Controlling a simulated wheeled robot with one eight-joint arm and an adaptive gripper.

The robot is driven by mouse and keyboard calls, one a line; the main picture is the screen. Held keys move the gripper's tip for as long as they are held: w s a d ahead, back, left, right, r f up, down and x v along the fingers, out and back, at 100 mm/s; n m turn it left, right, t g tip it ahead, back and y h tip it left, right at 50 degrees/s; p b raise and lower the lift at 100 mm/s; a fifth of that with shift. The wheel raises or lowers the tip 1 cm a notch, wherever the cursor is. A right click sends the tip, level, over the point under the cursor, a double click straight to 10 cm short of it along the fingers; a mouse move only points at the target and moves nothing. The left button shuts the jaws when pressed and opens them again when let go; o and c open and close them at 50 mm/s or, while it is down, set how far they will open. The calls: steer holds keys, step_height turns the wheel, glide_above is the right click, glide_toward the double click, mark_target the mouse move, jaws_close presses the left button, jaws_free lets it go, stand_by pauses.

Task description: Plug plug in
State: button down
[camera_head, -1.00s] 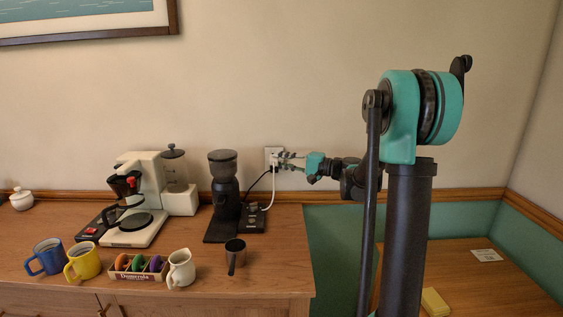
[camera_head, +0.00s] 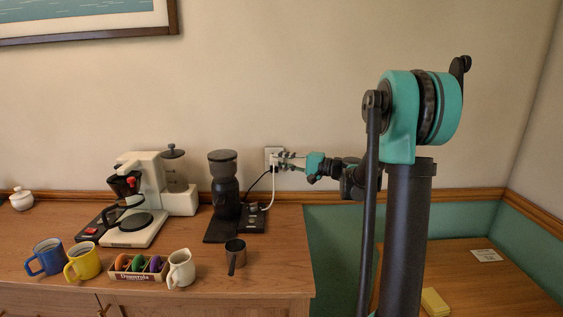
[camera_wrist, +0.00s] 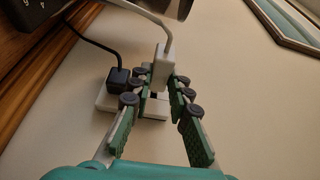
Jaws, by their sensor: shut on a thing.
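A white plug (camera_wrist: 161,68) with a white cable is held between the fingertips of my gripper (camera_wrist: 160,88) in the wrist view. The plug is at the white wall outlet (camera_wrist: 108,98), beside a black plug (camera_wrist: 118,80) that sits in it. The fingers hide part of the outlet. I cannot tell how deep the white plug's prongs are.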

steer(key=shift+w, duration=1.25)
stand_by(1.4)
steer(key=c, duration=1.3)
jaws_free()
steer(key=shift+c, duration=0.2)
steer(key=v, duration=1.2)
steer(key=shift+s+f, duration=0.1)
steer(key=shift+f, duration=0.05)
